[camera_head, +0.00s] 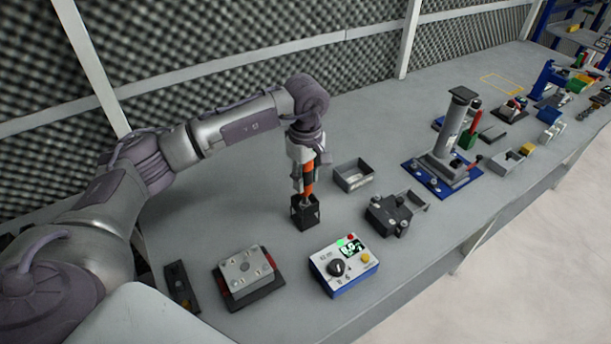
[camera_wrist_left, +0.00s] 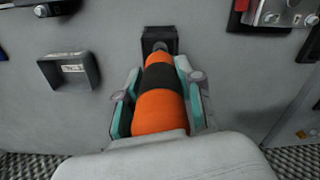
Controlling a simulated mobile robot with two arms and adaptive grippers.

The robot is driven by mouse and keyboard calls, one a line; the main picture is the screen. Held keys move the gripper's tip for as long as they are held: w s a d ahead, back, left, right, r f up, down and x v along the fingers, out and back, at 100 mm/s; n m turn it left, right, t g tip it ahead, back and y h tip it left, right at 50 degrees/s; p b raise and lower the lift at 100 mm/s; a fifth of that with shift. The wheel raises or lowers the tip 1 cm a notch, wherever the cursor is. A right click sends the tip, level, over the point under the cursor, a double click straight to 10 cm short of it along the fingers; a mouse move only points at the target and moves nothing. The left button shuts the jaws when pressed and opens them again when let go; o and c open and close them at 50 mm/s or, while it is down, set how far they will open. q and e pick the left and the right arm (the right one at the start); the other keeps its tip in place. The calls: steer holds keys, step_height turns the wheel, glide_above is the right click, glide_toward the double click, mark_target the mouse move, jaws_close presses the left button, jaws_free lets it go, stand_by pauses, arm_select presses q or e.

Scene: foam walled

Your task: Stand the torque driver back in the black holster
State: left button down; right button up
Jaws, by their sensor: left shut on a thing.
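The torque driver (camera_wrist_left: 160,108) is orange with a black band. In the left wrist view it sits between the teal pads of my left gripper (camera_wrist_left: 160,92), which is shut on it. In the head view my left gripper (camera_head: 307,184) points down, with the orange driver (camera_head: 308,176) between its fingers. The black holster (camera_head: 305,213) stands on the bench directly below. In the left wrist view the holster (camera_wrist_left: 159,36) is at the driver's far end. The driver's tip is at or in the holster's mouth; how deep I cannot tell. My right gripper is not in view.
A grey open bin (camera_head: 353,176) stands right of the holster. A black clamp block (camera_head: 388,216), a blue-white meter box (camera_head: 343,265) and a plate fixture (camera_head: 247,273) stand nearer the front. A blue-based press (camera_head: 443,172) is further right. The bench behind the holster is clear.

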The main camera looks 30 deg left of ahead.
mark_target(305, 191)
arm_select(q)
steer(key=shift+f+b, duration=1.9)
steer(key=shift+f, duration=0.45)
steer(key=c, duration=0.7)
jaws_free()
steer(key=shift+o, duration=0.2)
step_height(305, 191, up, 12)
steer(key=shift+r, duration=0.1)
